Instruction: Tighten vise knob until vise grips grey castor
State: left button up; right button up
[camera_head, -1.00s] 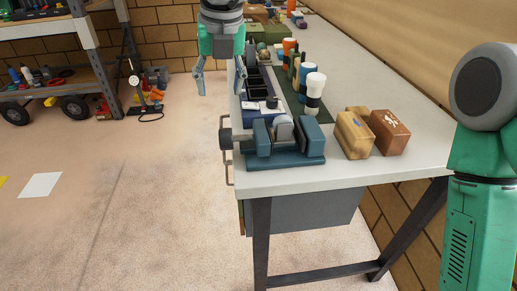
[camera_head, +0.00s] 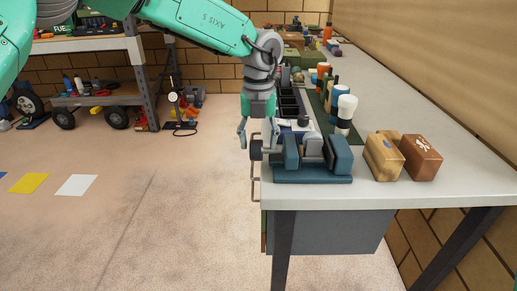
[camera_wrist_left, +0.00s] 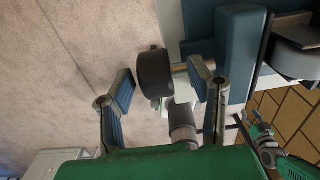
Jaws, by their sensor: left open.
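The blue vise (camera_head: 312,174) sits at the near left corner of the workbench, with the grey castor (camera_head: 313,147) between its two jaws. I cannot tell whether both jaws touch the castor. The dark round vise knob (camera_head: 256,151) sticks out on the vise's left side, past the bench edge. My left gripper (camera_head: 259,141) points down at the knob, fingers apart. In the left wrist view, the knob (camera_wrist_left: 154,73) lies between and slightly beyond the open fingertips (camera_wrist_left: 162,82), with no clear contact. The vise (camera_wrist_left: 236,45) is to the right there.
Two small boxes, tan (camera_head: 384,156) and brown (camera_head: 421,158), stand right of the vise. A white-capped bottle (camera_head: 346,112) and a divided black tray (camera_head: 290,104) are behind it. A metal handle (camera_head: 255,182) hangs below the knob.

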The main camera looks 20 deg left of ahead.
pick_arm(q)
jog(key=shift+f, duration=0.75)
jog(key=shift+a+f, duration=0.2)
jog(key=shift+a, duration=0.15)
jog(key=c, duration=0.7)
grip_shut()
jog(key=shift+d, duration=0.2)
